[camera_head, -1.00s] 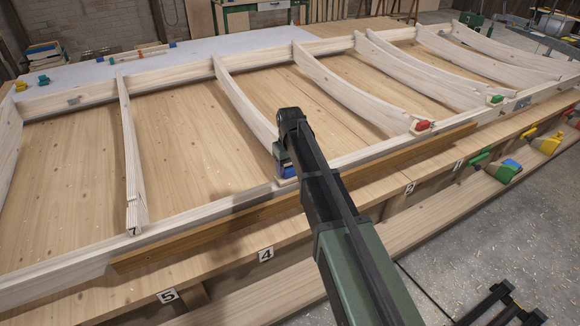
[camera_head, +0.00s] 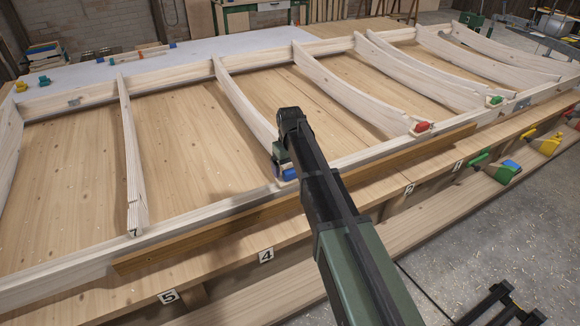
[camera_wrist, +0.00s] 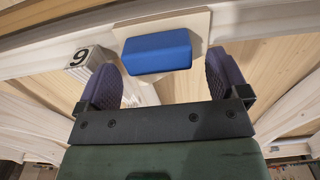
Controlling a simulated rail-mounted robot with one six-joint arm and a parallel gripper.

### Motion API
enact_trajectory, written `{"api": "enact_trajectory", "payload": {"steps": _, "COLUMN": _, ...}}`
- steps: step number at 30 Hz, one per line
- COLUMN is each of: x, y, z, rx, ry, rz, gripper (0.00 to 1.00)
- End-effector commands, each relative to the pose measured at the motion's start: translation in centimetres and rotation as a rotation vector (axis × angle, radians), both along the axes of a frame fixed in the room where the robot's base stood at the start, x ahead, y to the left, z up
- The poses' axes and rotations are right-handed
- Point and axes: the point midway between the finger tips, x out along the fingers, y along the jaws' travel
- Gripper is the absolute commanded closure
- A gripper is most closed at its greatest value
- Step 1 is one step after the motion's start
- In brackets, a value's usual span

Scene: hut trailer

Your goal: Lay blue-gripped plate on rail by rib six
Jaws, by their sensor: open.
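The blue-gripped plate shows in the wrist view as a blue block (camera_wrist: 158,52) on a thin pale wooden plate (camera_wrist: 190,22). It lies on the light wooden rail (camera_wrist: 50,45), beside a rib end whose number tag (camera_wrist: 80,57) looks like an upside-down 6. My gripper (camera_wrist: 163,78) is open, its two dark fingers apart at either side just short of the block. In the head view my gripper (camera_head: 284,160) is at the near rail, with the blue grip (camera_head: 289,174) just below it. Part of the plate is hidden there.
A red-gripped plate (camera_head: 421,127) and a green-gripped one (camera_head: 495,100) lie by ribs further right. Green-and-blue (camera_head: 508,170) and yellow (camera_head: 548,142) pieces sit on the lower shelf. A brown strip (camera_head: 200,235) runs along the bench front. The rib tagged 7 (camera_head: 134,215) stands left.

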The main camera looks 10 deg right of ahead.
Motion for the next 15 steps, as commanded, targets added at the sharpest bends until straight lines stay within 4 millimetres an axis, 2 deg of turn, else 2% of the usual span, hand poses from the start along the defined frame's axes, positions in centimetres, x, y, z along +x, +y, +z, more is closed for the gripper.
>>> {"api": "enact_trajectory", "payload": {"steps": 1, "x": 0.0, "y": 0.0, "z": 1.8, "rx": 0.000, "ry": 0.000, "rz": 0.000, "gripper": 0.07}}
{"api": "enact_trajectory", "payload": {"steps": 9, "x": 0.0, "y": 0.0, "z": 8.5, "rx": 0.000, "ry": 0.000, "rz": 0.000, "gripper": 0.07}}
{"api": "enact_trajectory", "payload": {"steps": 12, "x": 0.0, "y": 0.0, "z": 9.7, "rx": 0.000, "ry": 0.000, "rz": 0.000, "gripper": 0.07}}
{"api": "enact_trajectory", "payload": {"steps": 15, "x": 0.0, "y": 0.0, "z": 9.8, "rx": 0.000, "ry": 0.000, "rz": 0.000, "gripper": 0.07}}
